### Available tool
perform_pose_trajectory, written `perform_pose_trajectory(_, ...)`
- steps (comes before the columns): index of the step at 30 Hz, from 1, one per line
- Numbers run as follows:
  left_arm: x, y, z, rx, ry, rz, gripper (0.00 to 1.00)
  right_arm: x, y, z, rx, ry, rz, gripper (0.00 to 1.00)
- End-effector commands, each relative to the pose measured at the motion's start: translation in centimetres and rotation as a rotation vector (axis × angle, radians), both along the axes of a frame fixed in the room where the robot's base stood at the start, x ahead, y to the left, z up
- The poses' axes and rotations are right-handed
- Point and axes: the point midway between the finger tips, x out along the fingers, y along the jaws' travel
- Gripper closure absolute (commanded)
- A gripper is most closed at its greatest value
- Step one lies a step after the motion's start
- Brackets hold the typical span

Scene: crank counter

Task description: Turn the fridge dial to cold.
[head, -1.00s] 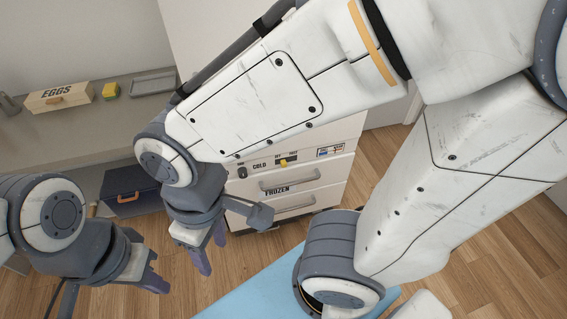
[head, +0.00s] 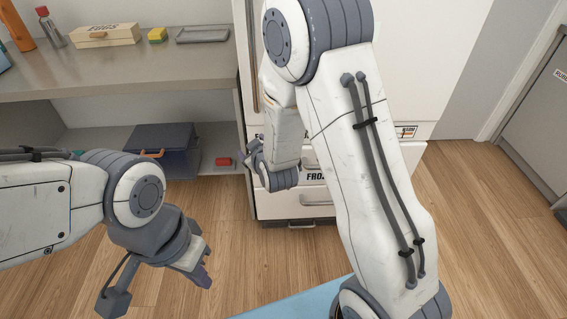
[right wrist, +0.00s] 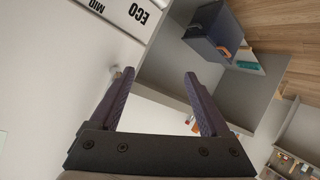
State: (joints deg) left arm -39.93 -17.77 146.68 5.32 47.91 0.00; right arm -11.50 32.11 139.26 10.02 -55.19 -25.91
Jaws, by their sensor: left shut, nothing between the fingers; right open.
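The white fridge (head: 440,60) stands at the back centre in the head view, with drawers below. My right arm covers most of its control strip there, so the dial is hidden. My left gripper (head: 207,267) is shut and empty over the floor, away from the fridge.
Left of the fridge, a shelf (head: 120,78) holds an EGGS box (head: 105,36), a yellow block (head: 157,35) and a grey tray (head: 203,36). Below are a dark blue box (head: 165,146) and a red item (head: 223,162). A grey cabinet (head: 540,125) stands right.

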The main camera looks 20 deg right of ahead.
Motion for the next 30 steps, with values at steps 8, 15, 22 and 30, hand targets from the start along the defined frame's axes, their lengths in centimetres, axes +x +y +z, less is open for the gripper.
perform_pose_trajectory(8, 0.0, 0.0, -10.3, 0.0, 0.0, 0.0, 1.0, 2.0, -8.4, -10.9, -0.194, -0.308, -0.138, 0.2)
perform_pose_trajectory(15, 0.0, 0.0, -12.4, 0.0, 0.0, -0.001, 1.0, 1.6, -11.1, -12.6, -0.285, -0.425, -0.185, 0.2)
perform_pose_trajectory(22, 0.0, 0.0, -12.6, 0.0, 0.0, -0.001, 1.0, 3.9, -11.8, -12.3, -0.292, -0.44, -0.19, 0.2)
perform_pose_trajectory(30, 0.0, 0.0, -13.3, 0.0, 0.0, 0.0, 1.0, 8.9, -12.8, -12.4, -0.291, -0.438, -0.189, 0.2)
